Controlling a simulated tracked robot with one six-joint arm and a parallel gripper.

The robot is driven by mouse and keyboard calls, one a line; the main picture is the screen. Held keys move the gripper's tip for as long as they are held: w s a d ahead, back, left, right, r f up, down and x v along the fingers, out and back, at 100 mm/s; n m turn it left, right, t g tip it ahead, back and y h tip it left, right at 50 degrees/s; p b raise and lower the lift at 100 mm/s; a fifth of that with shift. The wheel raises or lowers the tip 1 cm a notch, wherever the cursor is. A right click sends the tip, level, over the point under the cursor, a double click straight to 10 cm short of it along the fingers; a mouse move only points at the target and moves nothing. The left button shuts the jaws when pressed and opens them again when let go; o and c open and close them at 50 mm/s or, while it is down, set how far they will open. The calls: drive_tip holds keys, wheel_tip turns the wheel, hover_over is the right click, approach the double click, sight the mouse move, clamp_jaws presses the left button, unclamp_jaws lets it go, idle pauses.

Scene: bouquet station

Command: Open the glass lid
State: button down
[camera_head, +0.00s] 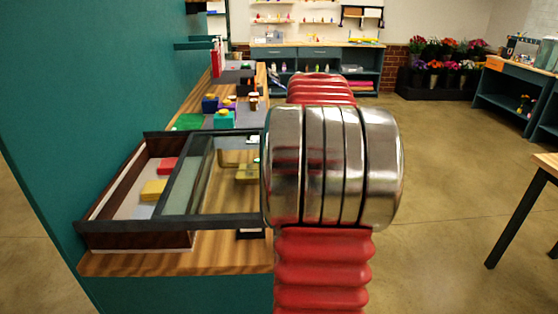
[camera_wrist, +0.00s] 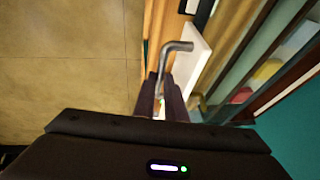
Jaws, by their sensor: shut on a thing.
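The glass lid (camera_head: 202,170), a clear pane in a dark frame, lies flat at the top of a brown wooden box (camera_head: 135,240). It reaches right past the box's front wall, over the wooden counter. The left part of the box shows beside the pane. In the wrist view the lid's glass (camera_wrist: 285,50) is at the right. My gripper (camera_wrist: 167,100) is shut on a bent metal handle (camera_wrist: 178,46), whose top end sticks out beyond the fingers. In the head view my arm hides the gripper and the lid's right edge.
Red (camera_head: 168,165) and yellow (camera_head: 153,190) blocks lie in the box. Several coloured items stand on the counter behind it, near a purple block (camera_head: 210,103). A teal wall (camera_head: 60,110) borders the left. Open floor (camera_head: 450,160) lies to the right.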

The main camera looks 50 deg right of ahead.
drive_tip(key=shift+s+d, duration=0.1)
idle(0.3)
drive_tip(key=c, duration=1.8)
unclamp_jaws()
drive_tip(key=v, duration=1.3)
drive_tip(key=shift+r, duration=0.3)
